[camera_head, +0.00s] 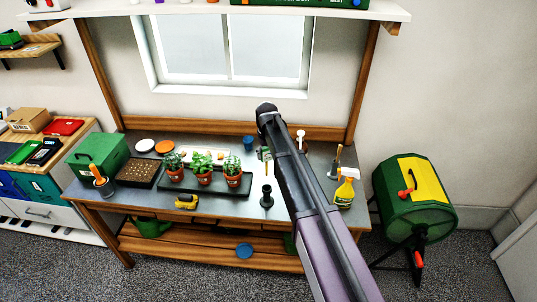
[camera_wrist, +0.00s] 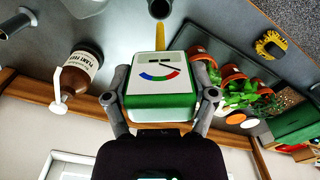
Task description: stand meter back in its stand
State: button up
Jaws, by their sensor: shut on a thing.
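The meter (camera_wrist: 160,85) is a green and white box with a coloured dial and a yellow probe. My gripper (camera_wrist: 160,98) is shut on it, with one finger at each side. In the head view the meter (camera_head: 264,154) shows small beside my arm, above the bench, its probe pointing down. The stand (camera_head: 266,198) is a dark upright holder with a round base near the bench's front edge. It shows partly in the wrist view (camera_wrist: 160,7), cut off at the top edge, just beyond the probe tip. Probe and stand look apart. My arm hides my gripper in the head view.
On the bench (camera_head: 225,208), a tray (camera_head: 244,188) with potted plants lies left of the stand. A spray bottle (camera_head: 346,188) stands to the right. A brown plant-food bottle (camera_wrist: 87,72) is beside the meter in the wrist view.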

jog(key=b, duration=0.6)
send_over(267, 175)
jog(key=shift+w+f, duration=0.1)
jog(key=shift+f, duration=2.85)
jog(key=shift+f+b, duration=2.85)
jog(key=shift+f, duration=0.1)
dwell(1.4)
